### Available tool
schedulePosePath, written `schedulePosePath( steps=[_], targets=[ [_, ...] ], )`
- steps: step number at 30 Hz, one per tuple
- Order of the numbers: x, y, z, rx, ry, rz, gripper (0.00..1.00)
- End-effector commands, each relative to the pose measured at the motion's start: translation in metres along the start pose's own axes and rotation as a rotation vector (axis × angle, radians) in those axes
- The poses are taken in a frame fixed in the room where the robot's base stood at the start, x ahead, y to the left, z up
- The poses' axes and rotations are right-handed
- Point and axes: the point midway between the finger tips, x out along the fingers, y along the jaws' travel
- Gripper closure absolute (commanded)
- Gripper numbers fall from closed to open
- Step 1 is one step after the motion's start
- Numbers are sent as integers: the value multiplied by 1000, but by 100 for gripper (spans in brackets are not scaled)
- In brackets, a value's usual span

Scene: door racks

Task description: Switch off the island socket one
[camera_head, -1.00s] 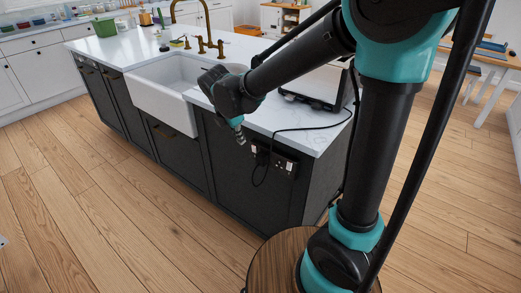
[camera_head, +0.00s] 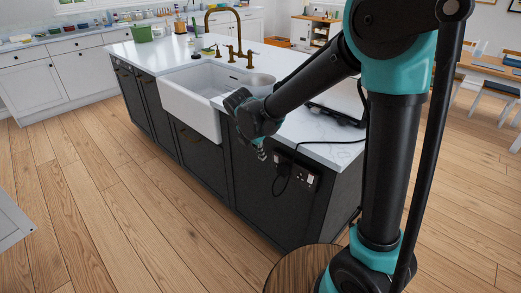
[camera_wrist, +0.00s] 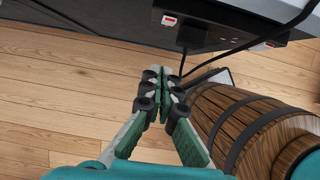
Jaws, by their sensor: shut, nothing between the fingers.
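The island socket (camera_head: 296,172) is a dark plate with white-and-red parts on the island's dark side panel, below the white countertop. A black plug with a cable sits in it.
A wooden barrel (camera_wrist: 240,120) stands close to my gripper's right in the wrist view; its top (camera_head: 297,268) shows by my base. The island countertop (camera_head: 310,128) overhangs the socket. A grey panel (camera_head: 10,224) is at the left edge. The wooden floor between is clear.

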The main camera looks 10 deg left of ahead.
Motion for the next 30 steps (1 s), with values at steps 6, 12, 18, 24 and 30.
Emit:
schedulePosePath(
  steps=[6, 12, 18, 24, 30],
  targets=[
    [43, 0, 0, 2, 0, -1, 100],
    [58, -1, 21, 5, 0, -2, 100],
    [62, -1, 36, 2, 0, -1, 100],
    [62, 0, 39, 1, 0, -1, 100],
    [62, 0, 40, 1, 0, -1, 100]
  ],
)
